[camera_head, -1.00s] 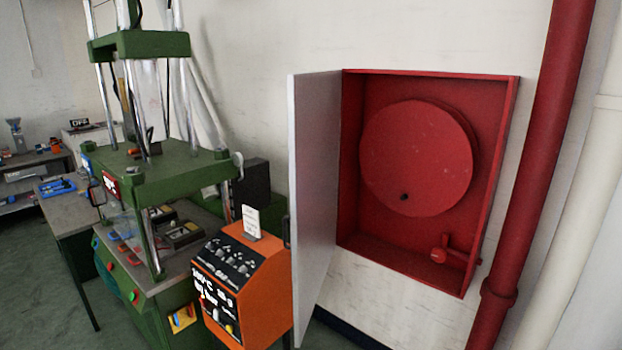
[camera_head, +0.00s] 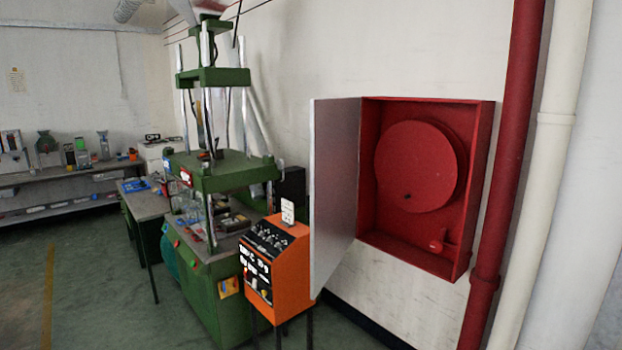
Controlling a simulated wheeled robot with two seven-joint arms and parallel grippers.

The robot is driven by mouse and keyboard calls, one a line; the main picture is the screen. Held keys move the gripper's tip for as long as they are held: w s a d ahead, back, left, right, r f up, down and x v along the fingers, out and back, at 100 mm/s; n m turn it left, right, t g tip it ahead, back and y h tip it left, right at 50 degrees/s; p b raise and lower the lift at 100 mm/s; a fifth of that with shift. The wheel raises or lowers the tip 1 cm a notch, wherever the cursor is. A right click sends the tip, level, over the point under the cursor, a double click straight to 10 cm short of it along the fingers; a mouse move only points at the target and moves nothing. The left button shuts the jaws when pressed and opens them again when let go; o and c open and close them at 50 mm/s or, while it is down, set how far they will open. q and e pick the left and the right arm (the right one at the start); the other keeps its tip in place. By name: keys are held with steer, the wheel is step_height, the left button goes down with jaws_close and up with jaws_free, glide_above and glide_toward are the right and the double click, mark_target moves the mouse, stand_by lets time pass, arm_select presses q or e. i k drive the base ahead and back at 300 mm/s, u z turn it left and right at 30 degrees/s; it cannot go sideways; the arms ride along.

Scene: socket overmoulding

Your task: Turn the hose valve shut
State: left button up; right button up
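The hose valve (camera_head: 437,246) is a small red fitting with a round handwheel and a short pipe. It sits at the lower right inside the red hose cabinet (camera_head: 480,180) on the wall. A round red hose reel (camera_head: 415,165) fills the cabinet above it. The grey cabinet door (camera_head: 335,190) stands open to the left. The valve is too small here to tell how far it is turned. Neither of my grippers shows in this view.
An orange control box (camera_head: 285,270) on legs stands left of the door, in front of a green press (camera_head: 225,175). A thick red pipe (camera_head: 508,160) and a cream pipe (camera_head: 548,160) run down the wall right of the cabinet. Green floor (camera_head: 100,285) is open at left.

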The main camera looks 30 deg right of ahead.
mark_target(437, 246)
steer(key=u, duration=0.35)
steer(key=i, duration=1.45)
steer(key=z, duration=0.7)
steer(key=i, duration=1.15)
steer(key=z, duration=1.5)
steer(key=i, duration=0.25)
steer(key=z, duration=0.15)
steer(key=k, duration=0.5)
steer(key=z, duration=2.1)
steer(key=i, duration=2.15)
steer(key=u, duration=0.2)
